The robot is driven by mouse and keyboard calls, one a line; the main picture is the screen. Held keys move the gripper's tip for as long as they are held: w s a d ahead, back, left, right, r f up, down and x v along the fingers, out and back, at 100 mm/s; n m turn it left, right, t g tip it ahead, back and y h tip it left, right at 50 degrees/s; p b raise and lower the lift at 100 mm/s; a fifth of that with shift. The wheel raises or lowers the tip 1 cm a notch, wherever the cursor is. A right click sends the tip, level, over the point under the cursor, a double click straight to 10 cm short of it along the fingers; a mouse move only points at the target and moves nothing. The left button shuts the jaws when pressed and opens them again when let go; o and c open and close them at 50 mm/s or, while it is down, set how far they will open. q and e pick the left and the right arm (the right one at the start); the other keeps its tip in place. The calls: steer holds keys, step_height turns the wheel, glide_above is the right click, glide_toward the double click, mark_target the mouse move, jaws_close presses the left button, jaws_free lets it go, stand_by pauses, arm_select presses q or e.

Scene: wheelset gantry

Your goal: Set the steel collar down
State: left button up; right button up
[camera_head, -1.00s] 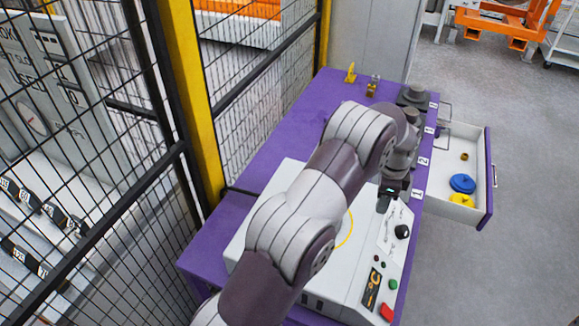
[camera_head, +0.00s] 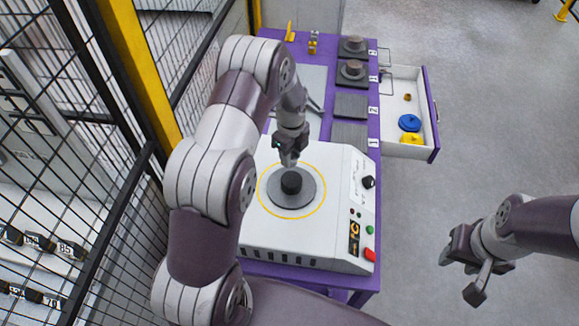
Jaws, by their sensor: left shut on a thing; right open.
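My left gripper (camera_head: 290,160) points down over the round grey plate (camera_head: 272,199) of the white machine and is shut. A short dark cylinder, which I take for the steel collar (camera_head: 291,183), shows right below its fingertips, over the middle of the plate. I cannot tell whether the collar rests on the plate or is held just above it. The grip itself is too small to make out. My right gripper (camera_head: 464,272) is open and empty over the floor at the right, apart from the bench.
The white machine (camera_head: 335,215) has a knob and buttons at its right side. Behind it, numbered dark pads (camera_head: 350,105) line the purple bench (camera_head: 272,34); the far two carry round parts. An open drawer (camera_head: 405,151) sticks out right. A mesh fence (camera_head: 100,200) stands left.

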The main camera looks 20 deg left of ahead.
mark_target(291, 178)
arm_select(q)
steer(key=shift+s+d+f, duration=0.2)
steer(key=shift+s, duration=0.45)
steer(key=shift+s+d+f+p, duration=0.15)
steer(key=shift+s+f+p, duration=0.05)
steer(key=shift+f+p, duration=0.1)
step_height(291, 178, down, 4)
steer(key=shift+d+r+p, duration=0.1)
steer(key=shift+p, duration=0.85)
steer(key=shift+w+f, duration=0.1)
steer(key=shift+f, duration=0.15)
steer(key=shift+f+b, duration=0.15)
steer(key=shift+b, duration=0.15)
steer(key=o, duration=0.9)
steer(key=shift+o, duration=0.7)
